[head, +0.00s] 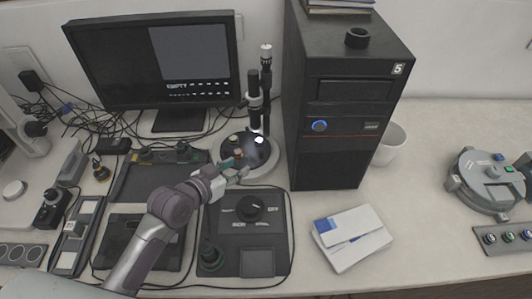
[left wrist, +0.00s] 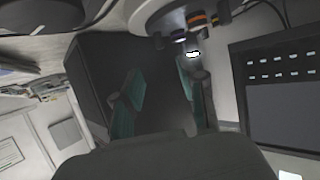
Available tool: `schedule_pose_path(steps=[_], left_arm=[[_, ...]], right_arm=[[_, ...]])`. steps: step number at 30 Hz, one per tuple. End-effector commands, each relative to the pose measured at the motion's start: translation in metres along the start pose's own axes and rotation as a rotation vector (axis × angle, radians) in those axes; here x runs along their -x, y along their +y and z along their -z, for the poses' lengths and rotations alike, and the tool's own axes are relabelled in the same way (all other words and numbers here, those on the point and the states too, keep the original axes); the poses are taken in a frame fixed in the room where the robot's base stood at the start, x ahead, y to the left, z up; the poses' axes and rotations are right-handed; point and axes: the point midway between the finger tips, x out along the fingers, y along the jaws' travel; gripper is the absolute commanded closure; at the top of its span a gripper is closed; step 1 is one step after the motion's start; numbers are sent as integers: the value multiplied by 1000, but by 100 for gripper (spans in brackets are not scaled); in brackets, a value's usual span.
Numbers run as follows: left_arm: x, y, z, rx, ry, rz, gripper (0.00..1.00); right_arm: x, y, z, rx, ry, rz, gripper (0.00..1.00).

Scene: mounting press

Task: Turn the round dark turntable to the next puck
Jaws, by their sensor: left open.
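The round dark turntable (head: 262,153) sits on a pale round base below a black upright column, in front of the monitor. A small brownish piece (head: 238,152) stands on its left part, and a bright spot shows near its back. My left gripper (head: 236,169) is at the turntable's front left edge, its fingers apart with nothing between them. I cannot tell whether a finger touches the turntable. In the left wrist view the two teal-padded fingers (left wrist: 165,92) are spread, with a small dark and orange part beyond them near the top. My right gripper is not in view.
A black control panel with a knob (head: 250,208) lies in front of the turntable. A tall black cabinet (head: 345,130) stands close on its right, and the monitor (head: 150,55) behind left. Cables clutter the left. White boxes (head: 351,238) lie front right, with clear bench beyond.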

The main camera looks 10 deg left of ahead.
Motion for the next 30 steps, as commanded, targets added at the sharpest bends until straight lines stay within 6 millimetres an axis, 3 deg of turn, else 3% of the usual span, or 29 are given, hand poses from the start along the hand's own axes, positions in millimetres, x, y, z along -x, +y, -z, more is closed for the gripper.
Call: schedule_pose_path(steps=[5, 18, 24, 30], left_arm=[[-22, 0, 3, 2, 1, 0, 59], [-109, 0, 3, 1, 0, 0, 59], [-129, 0, 1, 0, 0, -1, 59], [-135, 1, 1, 0, 0, 0, 59]], right_arm=[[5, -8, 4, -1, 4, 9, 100], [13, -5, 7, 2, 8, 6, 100], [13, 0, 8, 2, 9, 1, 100], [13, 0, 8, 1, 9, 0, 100]])
